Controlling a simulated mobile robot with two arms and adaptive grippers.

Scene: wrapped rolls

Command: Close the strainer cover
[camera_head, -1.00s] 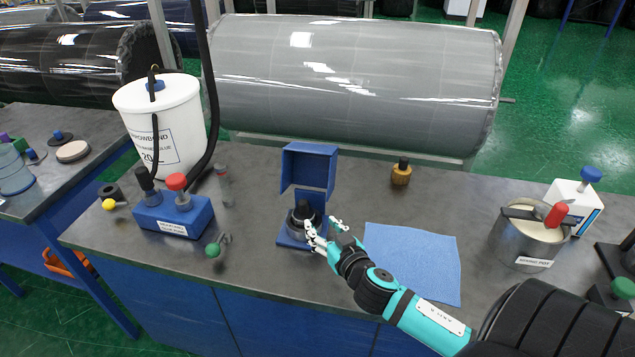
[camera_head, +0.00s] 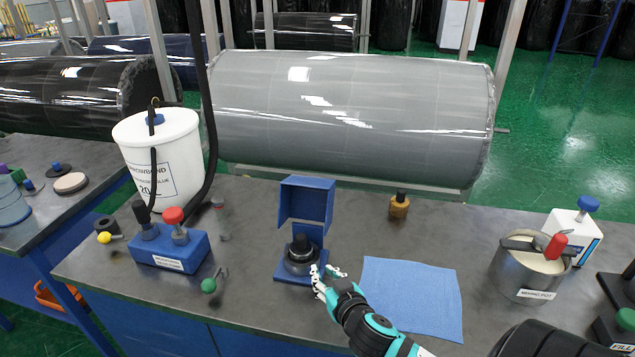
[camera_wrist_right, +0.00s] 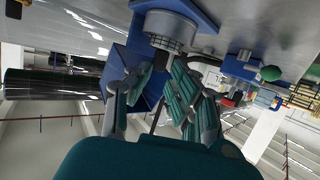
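The strainer is a blue stand with a round dark and metal cup (camera_head: 300,256) on its base, at the middle of the bench in the head view. Its blue cover (camera_head: 306,203) stands raised above and behind the cup, so the strainer is open. In the right wrist view the cup (camera_wrist_right: 170,27) is at the top, with blue panels partly hidden behind my fingers. My right gripper (camera_head: 329,280) is at the cup's front right, its white-tipped fingers apart and empty. It also shows in the right wrist view (camera_wrist_right: 160,82). My left gripper is not in view.
A blue cloth (camera_head: 412,298) lies right of the strainer. A blue block with knobs (camera_head: 168,250) and a green-knobbed part (camera_head: 209,285) are at left. A brass bottle (camera_head: 399,206) stands behind the cloth. A metal pot (camera_head: 526,275) is at right.

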